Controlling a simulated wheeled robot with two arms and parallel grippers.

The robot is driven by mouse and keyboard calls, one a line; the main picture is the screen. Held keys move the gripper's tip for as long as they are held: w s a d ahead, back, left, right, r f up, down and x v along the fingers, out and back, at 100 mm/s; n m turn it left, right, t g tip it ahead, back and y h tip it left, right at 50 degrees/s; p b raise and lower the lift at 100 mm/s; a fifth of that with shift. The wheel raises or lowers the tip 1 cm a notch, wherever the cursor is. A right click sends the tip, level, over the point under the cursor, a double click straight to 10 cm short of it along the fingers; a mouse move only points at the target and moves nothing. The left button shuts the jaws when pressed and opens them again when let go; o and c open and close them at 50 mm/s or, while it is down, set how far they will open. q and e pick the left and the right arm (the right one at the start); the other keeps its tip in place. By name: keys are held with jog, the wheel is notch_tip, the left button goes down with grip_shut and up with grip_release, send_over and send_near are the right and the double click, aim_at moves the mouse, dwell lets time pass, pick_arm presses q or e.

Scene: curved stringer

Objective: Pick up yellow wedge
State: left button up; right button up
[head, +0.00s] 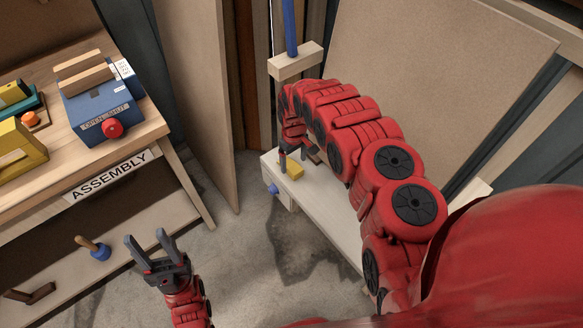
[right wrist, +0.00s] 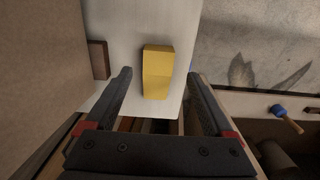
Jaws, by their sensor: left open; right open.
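The yellow wedge (head: 290,170) lies on a white-topped low cabinet (head: 335,221) in the head view, near its left end. In the right wrist view the wedge (right wrist: 157,72) lies on the pale surface, ahead of and between the open fingers. My right gripper (head: 296,158) is open and empty just above the wedge, partly hidden by its own arm in the head view; its fingers also show in the right wrist view (right wrist: 160,85). My left gripper (head: 152,246) is open and empty over the floor at the lower left.
A brown block (right wrist: 99,60) lies beside the wedge. The assembly workbench (head: 160,128) at left holds a blue box (head: 95,103) with a red knob and other yellow items. A blue-ended plunger-like tool (head: 99,252) is on the lower shelf. A large board (head: 430,70) stands behind the cabinet.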

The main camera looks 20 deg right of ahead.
aim_at(295, 168)
jog(key=shift+d+f, duration=0.15)
jog(key=shift+f, duration=2.15)
grip_shut()
jog(key=shift+r, duration=0.1)
